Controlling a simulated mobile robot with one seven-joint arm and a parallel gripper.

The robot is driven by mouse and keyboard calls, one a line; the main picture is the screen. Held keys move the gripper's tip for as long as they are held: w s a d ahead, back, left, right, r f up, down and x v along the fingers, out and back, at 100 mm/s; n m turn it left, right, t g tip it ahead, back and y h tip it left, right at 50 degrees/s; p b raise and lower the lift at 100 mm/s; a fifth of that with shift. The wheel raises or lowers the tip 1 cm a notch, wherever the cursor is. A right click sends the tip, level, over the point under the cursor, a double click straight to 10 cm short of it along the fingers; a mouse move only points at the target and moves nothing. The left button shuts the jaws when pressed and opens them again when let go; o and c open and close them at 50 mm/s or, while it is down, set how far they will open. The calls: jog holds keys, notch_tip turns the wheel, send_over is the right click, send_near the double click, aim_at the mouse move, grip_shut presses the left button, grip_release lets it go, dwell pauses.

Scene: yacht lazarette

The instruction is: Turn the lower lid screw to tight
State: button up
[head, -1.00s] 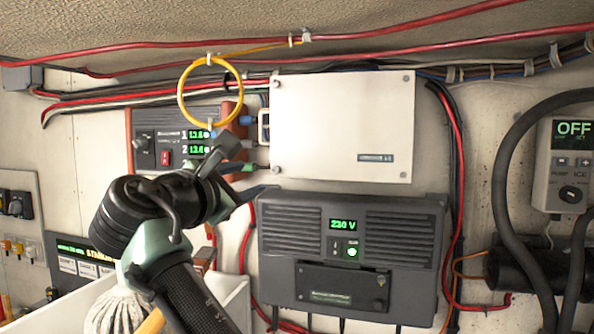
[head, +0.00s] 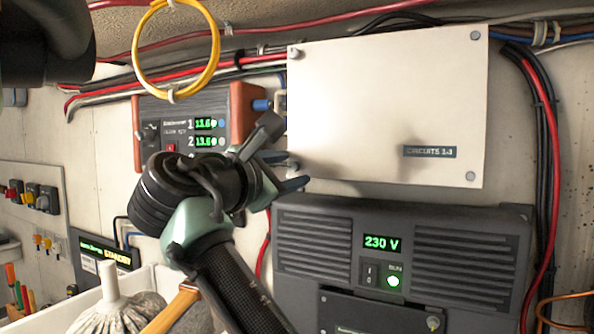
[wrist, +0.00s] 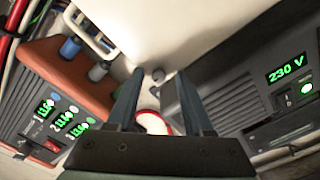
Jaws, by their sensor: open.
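The white box lid (head: 390,110) labelled "CIRCUITS 1-3" is on the wall. Grey screws show at its upper left (head: 294,52), upper right (head: 475,36) and lower right (head: 470,176). Its lower left corner is hidden behind my gripper (head: 287,153) in the head view. In the wrist view, a small grey screw head (wrist: 158,74) shows at the lid's edge, between and beyond the fingertips of my gripper (wrist: 158,80). The fingers are apart and hold nothing. I cannot tell how tight the screw is.
The dark 230 V unit (head: 400,215) is just below the lid. An orange-ended meter panel (head: 180,108) is to the left, with a yellow cable loop (head: 137,70) above it. Red and black cables (head: 540,130) run down the right. A bin with a mop (head: 110,300) stands lower left.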

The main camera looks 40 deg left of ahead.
jog(key=shift+s+r, duration=0.1)
jog(key=shift+c, duration=0.5)
grip_shut()
jog(key=m+b, duration=0.1)
jog(key=m, duration=0.3)
jog(key=shift+m, duration=0.3)
jog(key=m, duration=0.4)
jog(key=shift+m, duration=0.3)
jog(key=m, duration=0.4)
jog(key=shift+b, duration=0.3)
jog(key=shift+r+m, duration=0.1)
jog(key=shift+m, duration=2.4)
